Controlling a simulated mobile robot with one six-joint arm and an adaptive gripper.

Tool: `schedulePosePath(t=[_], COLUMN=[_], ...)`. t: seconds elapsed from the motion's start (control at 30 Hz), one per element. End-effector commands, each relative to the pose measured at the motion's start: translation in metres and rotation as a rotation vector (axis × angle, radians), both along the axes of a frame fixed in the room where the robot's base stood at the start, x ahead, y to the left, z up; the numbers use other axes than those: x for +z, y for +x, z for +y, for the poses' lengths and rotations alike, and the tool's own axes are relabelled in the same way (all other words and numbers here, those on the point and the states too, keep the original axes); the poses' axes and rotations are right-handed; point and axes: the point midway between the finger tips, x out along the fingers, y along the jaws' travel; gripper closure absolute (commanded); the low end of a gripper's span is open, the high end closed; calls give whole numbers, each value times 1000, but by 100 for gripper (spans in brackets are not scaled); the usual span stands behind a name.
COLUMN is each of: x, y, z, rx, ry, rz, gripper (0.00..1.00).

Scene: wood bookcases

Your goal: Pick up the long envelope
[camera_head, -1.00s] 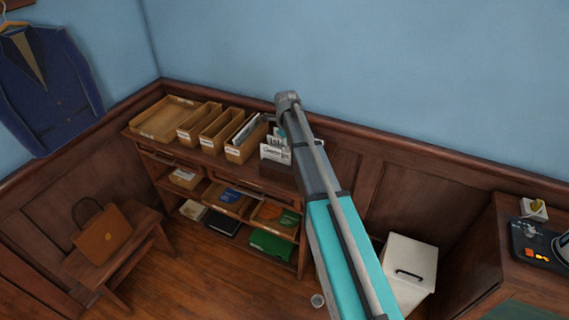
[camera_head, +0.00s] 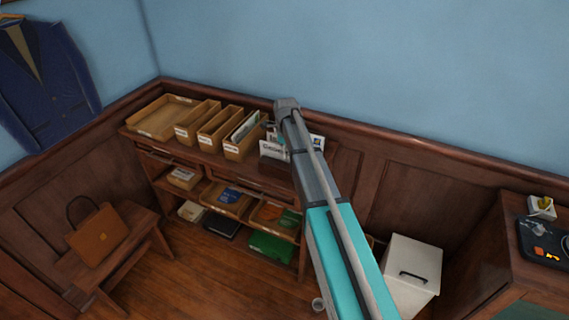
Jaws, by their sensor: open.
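My gripper (camera_head: 276,132) is at the far end of my arm, over the right end of the shelf top. Most of it is hidden behind the arm, and only a small teal and grey part shows. White envelopes or papers (camera_head: 272,150) stand in a holder just below it. A white piece with a dark mark, like a stamp (camera_head: 317,141), shows right of the arm. Another white paper stands in the right upright box (camera_head: 245,127). I cannot tell which of these is the long envelope, nor whether the gripper touches any.
Upright wooden boxes (camera_head: 214,128) and a flat tray (camera_head: 160,115) line the dark shelf unit, with folders and books below. A stool with a brown bag (camera_head: 97,236) stands left. A white lidded bin (camera_head: 412,272) and a cabinet (camera_head: 500,255) stand right.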

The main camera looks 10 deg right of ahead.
Motion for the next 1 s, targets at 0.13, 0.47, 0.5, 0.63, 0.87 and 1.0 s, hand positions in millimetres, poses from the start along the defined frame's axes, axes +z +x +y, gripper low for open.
schedulePosePath(t=[0.13,0.47,0.5,0.63,0.87,1.0], x=[-6,-5,-5,-5,-5,-5], y=[0,0,0,0,0,0], z=[0,0,0,0,-1,-1], rx=[0,0,0,0,-1,-1], ry=[0,0,0,0,0,0], rz=[0,0,0,0,0,0], gripper=[54,54,54,54,78,100])
